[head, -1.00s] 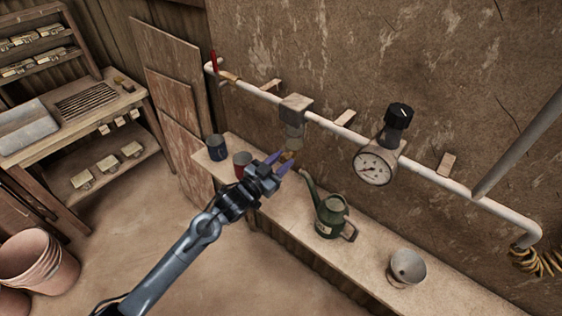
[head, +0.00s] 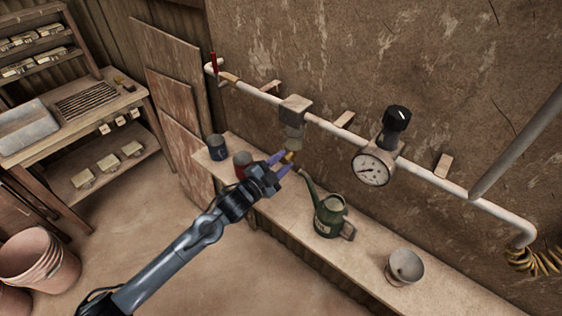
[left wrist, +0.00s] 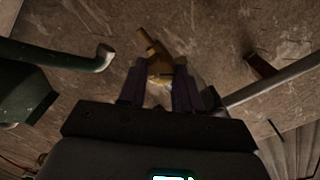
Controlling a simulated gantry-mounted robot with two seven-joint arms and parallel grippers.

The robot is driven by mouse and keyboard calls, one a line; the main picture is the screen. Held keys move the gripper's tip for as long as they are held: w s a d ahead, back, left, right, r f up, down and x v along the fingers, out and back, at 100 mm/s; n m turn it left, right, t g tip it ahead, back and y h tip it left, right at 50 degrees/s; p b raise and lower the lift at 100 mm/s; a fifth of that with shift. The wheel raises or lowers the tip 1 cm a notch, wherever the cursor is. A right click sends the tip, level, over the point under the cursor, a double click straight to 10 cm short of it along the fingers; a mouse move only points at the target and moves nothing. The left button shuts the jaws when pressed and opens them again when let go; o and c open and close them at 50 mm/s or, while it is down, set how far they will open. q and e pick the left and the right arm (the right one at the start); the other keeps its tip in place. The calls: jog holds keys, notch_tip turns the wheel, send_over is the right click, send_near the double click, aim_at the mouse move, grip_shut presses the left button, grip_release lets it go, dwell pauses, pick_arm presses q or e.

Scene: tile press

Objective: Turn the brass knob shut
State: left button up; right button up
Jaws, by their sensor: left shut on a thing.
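The brass knob (head: 290,157) sits below a grey block and a cloudy bowl on the white wall pipe. It also shows in the left wrist view (left wrist: 158,62), between the purple fingers, with a stub sticking out up and to the left. My left gripper (head: 279,162) comes in from the lower left and is shut on the knob. Its fingers hide part of the knob. In the left wrist view my left gripper (left wrist: 160,90) has one finger on each side of the brass. My right gripper is not in view.
The white pipe (head: 340,130) runs along the wall with a gauge (head: 372,168) and a black knob (head: 397,117). A green watering can (head: 328,217) stands close to the right of the gripper.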

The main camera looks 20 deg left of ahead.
pick_arm(q)
jog(key=m, duration=0.5)
jog(key=shift+f+m, duration=0.15)
jog(key=shift+m, duration=0.15)
jog(key=m, duration=0.3)
jog(key=shift+b, duration=0.4)
jog(key=shift+m, duration=0.8)
jog(key=o, duration=1)
jog(key=shift+o, duration=0.2)
jog(key=shift+s, duration=0.1)
